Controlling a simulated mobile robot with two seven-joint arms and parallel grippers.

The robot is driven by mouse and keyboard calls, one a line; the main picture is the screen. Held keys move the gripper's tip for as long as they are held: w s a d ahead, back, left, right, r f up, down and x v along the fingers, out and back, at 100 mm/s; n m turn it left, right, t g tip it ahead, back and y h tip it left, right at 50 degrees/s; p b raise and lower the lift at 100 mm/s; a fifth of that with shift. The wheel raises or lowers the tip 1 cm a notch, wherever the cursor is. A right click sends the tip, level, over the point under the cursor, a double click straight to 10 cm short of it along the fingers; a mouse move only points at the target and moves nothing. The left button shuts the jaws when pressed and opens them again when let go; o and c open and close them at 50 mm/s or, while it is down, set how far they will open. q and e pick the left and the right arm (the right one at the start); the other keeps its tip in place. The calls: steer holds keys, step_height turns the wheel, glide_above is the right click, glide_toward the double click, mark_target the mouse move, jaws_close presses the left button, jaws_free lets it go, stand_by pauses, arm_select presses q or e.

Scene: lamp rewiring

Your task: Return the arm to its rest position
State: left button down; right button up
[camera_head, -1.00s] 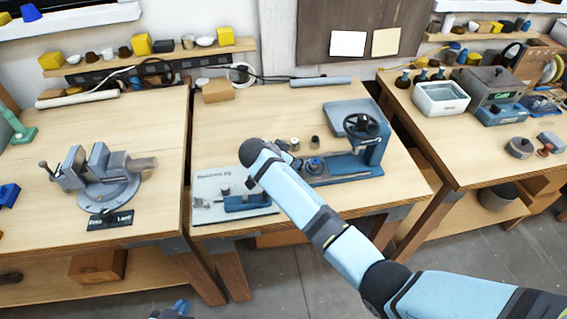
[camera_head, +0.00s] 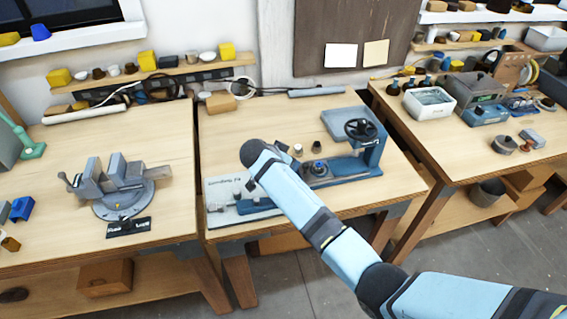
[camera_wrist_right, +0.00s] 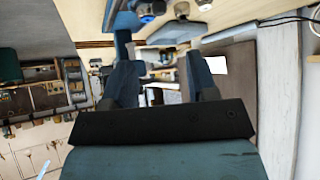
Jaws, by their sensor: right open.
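My right arm (camera_head: 318,222) comes in from the lower right in the head view and reaches over the front of the middle bench (camera_head: 225,130). Its hand is hidden behind the black joint at the arm's far end. In the right wrist view my right gripper (camera_wrist_right: 162,85) shows two dark fingers wide apart, with nothing seen held between them. My left gripper is out of view.
The arm partly covers a pale jig plate (camera_head: 219,191). A blue press with a handwheel (camera_head: 361,129) stands beside it. A grey vise (camera_head: 118,186) is on the left bench. A white bin (camera_head: 428,103) stands on the right bench. Floor shows between benches.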

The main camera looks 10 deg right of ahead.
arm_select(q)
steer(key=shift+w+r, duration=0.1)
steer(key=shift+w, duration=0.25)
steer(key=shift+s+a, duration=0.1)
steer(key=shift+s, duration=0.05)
